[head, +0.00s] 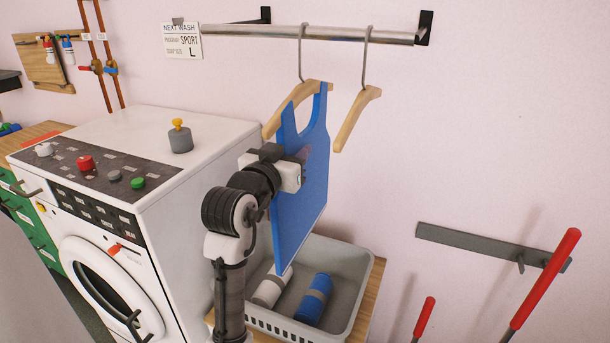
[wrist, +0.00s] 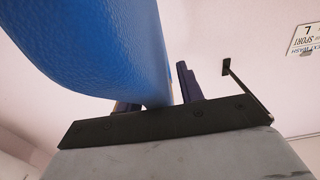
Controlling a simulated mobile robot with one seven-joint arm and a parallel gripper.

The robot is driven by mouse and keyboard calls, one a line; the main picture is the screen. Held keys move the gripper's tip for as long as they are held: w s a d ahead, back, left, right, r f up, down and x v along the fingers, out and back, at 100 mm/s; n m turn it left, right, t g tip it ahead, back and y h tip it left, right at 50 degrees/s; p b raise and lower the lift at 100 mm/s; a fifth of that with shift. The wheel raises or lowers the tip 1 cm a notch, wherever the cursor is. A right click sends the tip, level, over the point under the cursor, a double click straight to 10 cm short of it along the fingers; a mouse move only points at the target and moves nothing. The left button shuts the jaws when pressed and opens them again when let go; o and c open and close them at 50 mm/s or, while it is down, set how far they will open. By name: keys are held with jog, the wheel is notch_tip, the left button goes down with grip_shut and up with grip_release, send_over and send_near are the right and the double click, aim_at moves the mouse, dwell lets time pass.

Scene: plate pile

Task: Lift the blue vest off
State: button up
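The blue vest (head: 303,190) hangs from a wooden hanger (head: 290,101) on the wall rail, above a grey basket. My gripper (head: 301,158) is at the vest's upper part, below the hanger, reaching in from the left. In the wrist view, the vest (wrist: 95,45) fills the upper left and runs down between the two dark fingers of my gripper (wrist: 158,95). The fingers stand apart, with a gap between the vest and the right finger. The left finger is partly hidden by the vest.
The rail (head: 345,36) also bears an empty hanger (head: 357,118) at right. The basket (head: 345,322) below holds a blue roll (head: 313,299) and a white roll (head: 271,287). A washing machine (head: 215,135) stands at left. Red-handled tools (head: 545,278) are at lower right.

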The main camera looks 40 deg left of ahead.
grip_shut()
jog(key=shift+s+r, duration=0.1)
dwell(0.3)
